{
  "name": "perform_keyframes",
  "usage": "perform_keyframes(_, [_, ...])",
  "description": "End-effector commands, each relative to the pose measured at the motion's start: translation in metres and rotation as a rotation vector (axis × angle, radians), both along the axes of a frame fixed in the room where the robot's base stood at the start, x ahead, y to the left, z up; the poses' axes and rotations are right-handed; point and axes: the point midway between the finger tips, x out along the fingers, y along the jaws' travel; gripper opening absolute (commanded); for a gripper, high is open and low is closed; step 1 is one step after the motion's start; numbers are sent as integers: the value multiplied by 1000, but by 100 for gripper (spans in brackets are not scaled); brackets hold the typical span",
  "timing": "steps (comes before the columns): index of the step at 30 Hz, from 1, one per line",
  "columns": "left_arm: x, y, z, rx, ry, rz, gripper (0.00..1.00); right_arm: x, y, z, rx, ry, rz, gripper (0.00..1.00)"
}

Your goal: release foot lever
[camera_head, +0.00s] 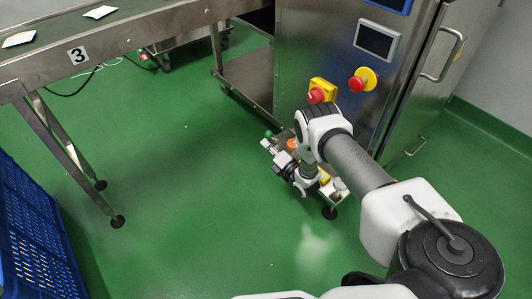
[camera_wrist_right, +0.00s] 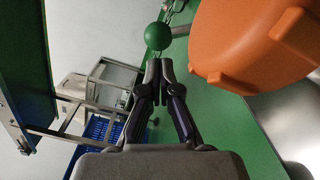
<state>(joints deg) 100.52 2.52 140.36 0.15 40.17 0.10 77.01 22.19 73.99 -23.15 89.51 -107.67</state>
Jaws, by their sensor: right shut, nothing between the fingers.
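The foot lever ends in a green ball knob (camera_wrist_right: 158,36), which lies just past my fingertips in the right wrist view. A grey metal rod (camera_wrist_right: 182,30) shows to the right of the knob. In the head view the green knob (camera_head: 268,134) is small, low beside the machine. My right gripper (camera_wrist_right: 159,68) is shut and empty; its fingertips point at the knob, and I cannot tell whether they touch it. In the head view the right gripper (camera_head: 267,146) reaches down near the machine's base, partly hidden by its wrist. My left gripper is not in view.
A large orange rounded part (camera_wrist_right: 240,40) is close to the right of my fingers. The steel machine (camera_head: 310,45) carries red stop buttons (camera_head: 361,80). A conveyor (camera_head: 120,32) with packets and a blue crate (camera_head: 35,235) stand left. Green floor between is clear.

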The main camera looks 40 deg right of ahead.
Motion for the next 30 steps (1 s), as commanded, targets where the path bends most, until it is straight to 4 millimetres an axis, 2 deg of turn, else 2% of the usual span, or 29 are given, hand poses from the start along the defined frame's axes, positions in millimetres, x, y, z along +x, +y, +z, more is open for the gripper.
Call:
perform_keyframes(11, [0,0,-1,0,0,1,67,1,-4,3,1,0,0,0])
perform_keyframes(14, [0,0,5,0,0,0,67,1,-6,9,40,3,0,0])
perform_keyframes(21, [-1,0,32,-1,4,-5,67,2,-20,26,258,20,-1,0])
perform_keyframes(30, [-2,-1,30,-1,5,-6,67,2,-23,22,255,19,0,0])
